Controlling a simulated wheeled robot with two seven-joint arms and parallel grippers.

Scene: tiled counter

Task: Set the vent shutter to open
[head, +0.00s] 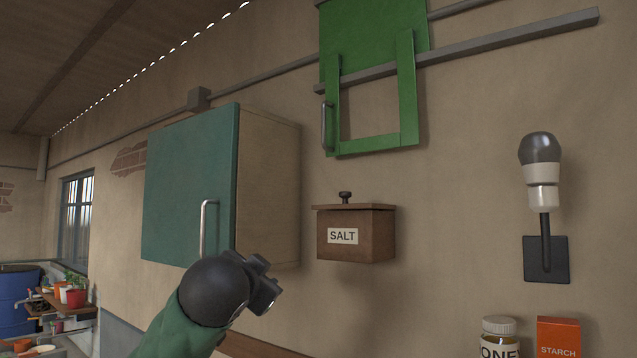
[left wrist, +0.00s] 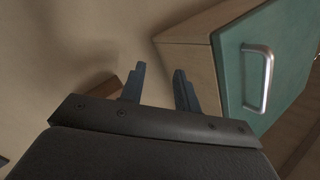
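The green vent shutter (head: 373,40) is on the wall at the top of the head view. Its panel sits high, with a green frame (head: 408,90) below it whose opening shows bare wall. A dark handle (head: 327,126) is on the frame's lower left side. My left gripper (head: 270,278) is low in the head view, below and left of the shutter, in front of the teal cabinet's lower right corner. In the left wrist view its two fingers (left wrist: 158,88) are apart with nothing between them. My right gripper is in neither view.
A teal wall cabinet (head: 190,185) with a metal handle (head: 208,230) is left of the shutter. A wooden salt box (head: 356,245) hangs below it. A grey rail (head: 510,42) crosses the shutter. A lamp-like fixture (head: 541,185) is on the right wall.

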